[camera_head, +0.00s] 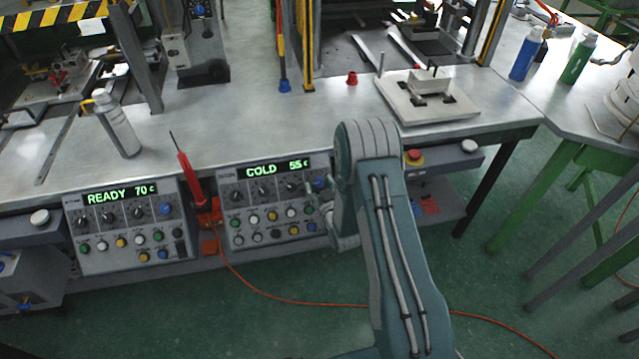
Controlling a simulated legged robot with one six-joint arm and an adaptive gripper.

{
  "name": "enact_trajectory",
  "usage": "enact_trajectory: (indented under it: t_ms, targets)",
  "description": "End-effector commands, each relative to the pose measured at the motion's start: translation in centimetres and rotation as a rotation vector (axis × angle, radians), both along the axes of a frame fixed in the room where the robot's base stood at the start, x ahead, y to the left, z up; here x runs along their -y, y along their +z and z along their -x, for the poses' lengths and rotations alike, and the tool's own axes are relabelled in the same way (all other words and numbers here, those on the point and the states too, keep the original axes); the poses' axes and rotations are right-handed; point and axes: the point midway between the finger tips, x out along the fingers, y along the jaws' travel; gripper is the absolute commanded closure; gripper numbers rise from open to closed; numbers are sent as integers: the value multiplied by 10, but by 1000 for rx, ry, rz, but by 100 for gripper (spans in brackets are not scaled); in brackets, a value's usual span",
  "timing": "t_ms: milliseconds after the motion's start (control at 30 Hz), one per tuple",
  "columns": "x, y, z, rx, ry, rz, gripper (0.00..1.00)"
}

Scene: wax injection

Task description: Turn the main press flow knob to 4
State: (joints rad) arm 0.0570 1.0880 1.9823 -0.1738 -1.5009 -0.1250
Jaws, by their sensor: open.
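Two grey control panels hang on the bench front. The left panel (70,250) reads "READY 70 c" and the right panel (228,178) reads "COLD 55 c". Each has a row of dark dials above coloured buttons. The left panel's row includes a dark knob (107,217) and a blue knob (165,209); the right's includes a dark knob (264,191). Labels and dial numbers are too small to read, so I cannot tell which is the main press flow knob. My gripper (317,196) is open at the right panel's right edge, partly hidden by my arm; contact is unclear.
A red-handled tool (187,172) stands between the panels. A red emergency button (414,156) sits right of my arm. A white spray bottle (118,125) and a mold plate (430,100) stand on the bench. An orange cable (290,299) crosses the green floor.

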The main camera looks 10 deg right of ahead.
Motion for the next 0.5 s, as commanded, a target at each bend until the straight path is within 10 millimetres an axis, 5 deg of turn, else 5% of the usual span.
enact_trajectory:
  t_ms: [33,200,500]
  targets:
    - [0,0,0,0,0,0,23]
    - [0,0,0,0,0,0,98]
    - [0,0,0,0,0,-1,100]
